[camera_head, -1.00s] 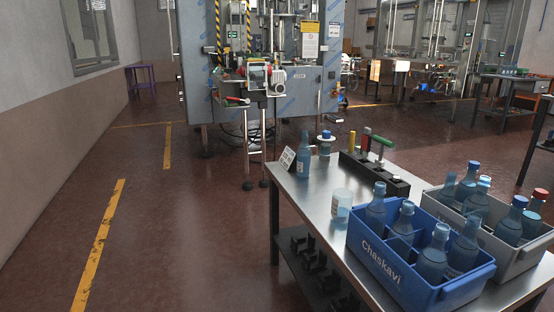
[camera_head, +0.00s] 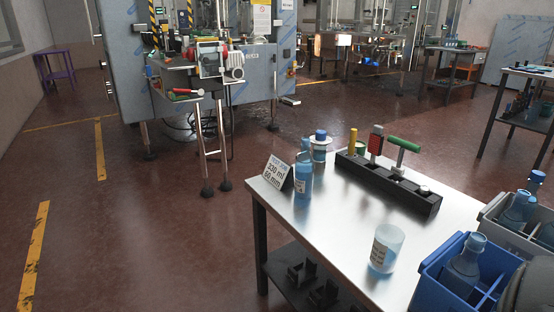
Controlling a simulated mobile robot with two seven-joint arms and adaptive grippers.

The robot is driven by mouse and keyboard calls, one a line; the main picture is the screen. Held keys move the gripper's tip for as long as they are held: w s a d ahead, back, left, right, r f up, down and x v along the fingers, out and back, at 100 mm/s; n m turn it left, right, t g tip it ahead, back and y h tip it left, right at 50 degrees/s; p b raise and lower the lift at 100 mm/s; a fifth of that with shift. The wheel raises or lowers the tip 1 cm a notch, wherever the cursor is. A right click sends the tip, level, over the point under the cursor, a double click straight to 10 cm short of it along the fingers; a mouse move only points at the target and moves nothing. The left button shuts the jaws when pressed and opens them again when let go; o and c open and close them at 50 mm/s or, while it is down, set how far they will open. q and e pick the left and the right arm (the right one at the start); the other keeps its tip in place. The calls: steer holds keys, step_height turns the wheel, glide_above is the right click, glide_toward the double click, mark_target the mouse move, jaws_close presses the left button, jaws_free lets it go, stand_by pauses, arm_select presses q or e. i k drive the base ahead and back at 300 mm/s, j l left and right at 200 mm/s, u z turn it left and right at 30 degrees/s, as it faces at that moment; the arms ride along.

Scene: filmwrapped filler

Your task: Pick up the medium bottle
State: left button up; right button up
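A blue translucent bottle (camera_head: 303,180) stands upright on the steel table (camera_head: 330,235), beside a small white sign (camera_head: 278,172) that seems to read 330 ml and 60 mm. Another bottle (camera_head: 462,272) stands in the blue crate (camera_head: 437,264) at the lower right. More bottles, one at the front (camera_head: 516,211), stand in the grey crate (camera_head: 492,230). No label names one as medium, so I cannot tell which it is from the frames. Neither of my grippers is in view.
A wide translucent cup (camera_head: 386,248) stands near the blue crate. A black holder (camera_head: 385,181) with coloured-handled tools lies across the table. A grey machine (camera_head: 240,75) stands behind.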

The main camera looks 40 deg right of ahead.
mark_target(305, 164)
steer(key=i, duration=1.75)
steer(key=i+z, duration=0.15)
steer(key=i, duration=0.35)
steer(key=i+j+z, duration=0.15)
steer(key=i, duration=0.35)
steer(key=i+j+z, duration=0.15)
steer(key=i, duration=0.3)
steer(key=z, duration=1.85)
